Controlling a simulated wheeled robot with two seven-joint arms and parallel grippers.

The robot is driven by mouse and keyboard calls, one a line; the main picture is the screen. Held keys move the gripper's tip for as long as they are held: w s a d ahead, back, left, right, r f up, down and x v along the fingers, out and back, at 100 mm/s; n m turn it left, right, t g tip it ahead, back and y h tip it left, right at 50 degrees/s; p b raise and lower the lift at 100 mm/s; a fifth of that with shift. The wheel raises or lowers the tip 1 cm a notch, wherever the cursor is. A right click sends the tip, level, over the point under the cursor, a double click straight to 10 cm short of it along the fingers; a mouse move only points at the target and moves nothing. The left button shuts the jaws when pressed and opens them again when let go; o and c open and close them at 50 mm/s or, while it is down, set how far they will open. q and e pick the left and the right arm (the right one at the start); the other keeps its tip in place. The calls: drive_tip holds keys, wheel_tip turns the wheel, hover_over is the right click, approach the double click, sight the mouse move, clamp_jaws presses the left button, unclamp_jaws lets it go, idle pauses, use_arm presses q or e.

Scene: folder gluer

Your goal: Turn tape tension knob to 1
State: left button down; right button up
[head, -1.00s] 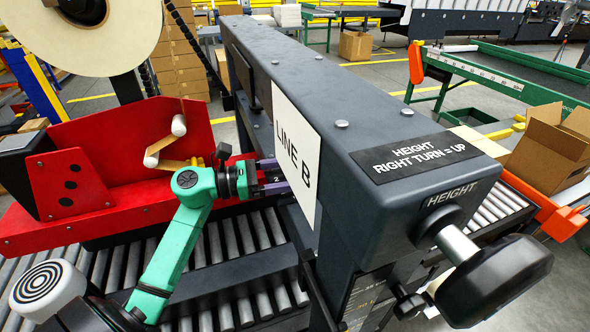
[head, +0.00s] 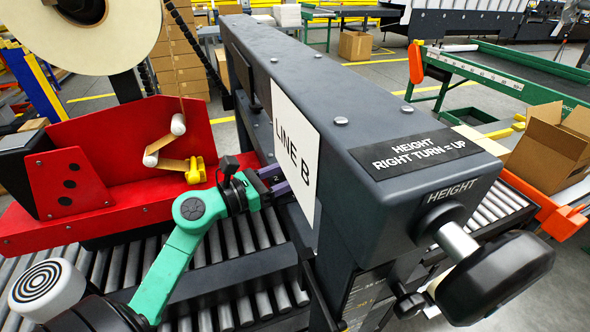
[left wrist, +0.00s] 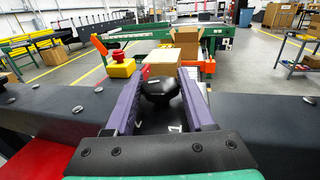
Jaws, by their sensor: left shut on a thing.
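The tape tension knob (left wrist: 160,88) is black and round with a small white mark on its top. It shows in the left wrist view on a dark plate with white marks, partly hidden and too small to read surely. My left gripper (left wrist: 161,80) has its purple fingers on both sides of the knob and is shut on it. In the head view my left gripper (head: 284,184) reaches in at the left side of the dark machine beam, its fingertips partly hidden by the LINE B sign (head: 294,147). The knob is hidden there. My right gripper is not in view.
The dark beam (head: 290,70) carries a black height handwheel (head: 495,278) at its near end. A red tape unit (head: 110,150) stands left, above conveyor rollers (head: 235,300). A red-and-yellow emergency button (left wrist: 120,65) stands beyond the knob.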

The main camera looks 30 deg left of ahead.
use_arm(q)
drive_tip(key=n+y+p, duration=0.1)
drive_tip(key=y+p, duration=0.1)
drive_tip(key=n+t+y+p, duration=0.1)
drive_tip(key=n+y+p, duration=0.1)
drive_tip(key=y+p, duration=0.1)
drive_tip(key=r+n+t+y+p, duration=0.1)
drive_tip(key=n+y+p, duration=0.1)
drive_tip(key=p, duration=0.1)
drive_tip(key=shift+y, duration=0.3)
drive_tip(key=shift+f+n+y+p, duration=0.35)
drive_tip(key=shift+n+y+p, duration=0.35)
drive_tip(key=shift+y+p, duration=0.4)
drive_tip(key=shift+f, duration=0.1)
drive_tip(key=shift+c, duration=1.3)
unclamp_jaws()
drive_tip(key=shift+a+f, duration=0.1)
